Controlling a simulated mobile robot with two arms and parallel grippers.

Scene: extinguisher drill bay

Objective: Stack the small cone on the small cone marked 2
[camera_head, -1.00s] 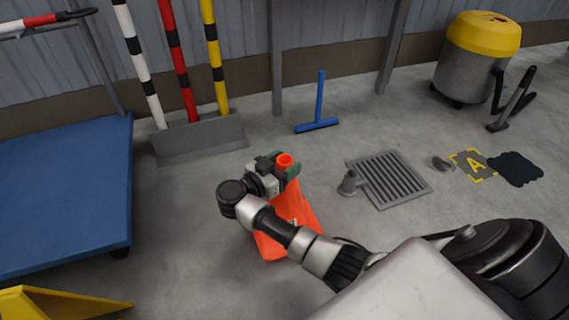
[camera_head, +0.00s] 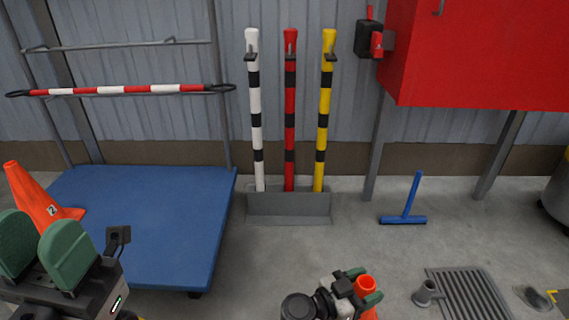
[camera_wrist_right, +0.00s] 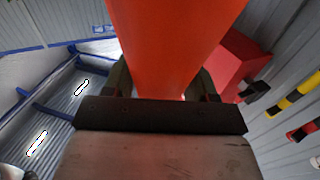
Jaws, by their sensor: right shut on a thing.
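The small cone marked 2 (camera_head: 36,203) is orange and stands at the left on the blue platform (camera_head: 160,215), its label facing me. Part of its base is hidden behind my left gripper. My left gripper (camera_head: 42,247) is at the lower left, in front of that cone, its green pads apart and empty. My right gripper (camera_head: 360,287) is at the bottom, right of the middle, shut on the other small orange cone (camera_head: 365,283). In the right wrist view the held cone (camera_wrist_right: 178,40) fills the upper middle.
White, red and yellow striped poles (camera_head: 290,120) stand in a grey holder (camera_head: 289,207). A striped bar (camera_head: 120,90) hangs above the platform. A blue squeegee (camera_head: 404,217), a floor grate (camera_head: 468,292) and a red cabinet (camera_head: 480,55) are at the right.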

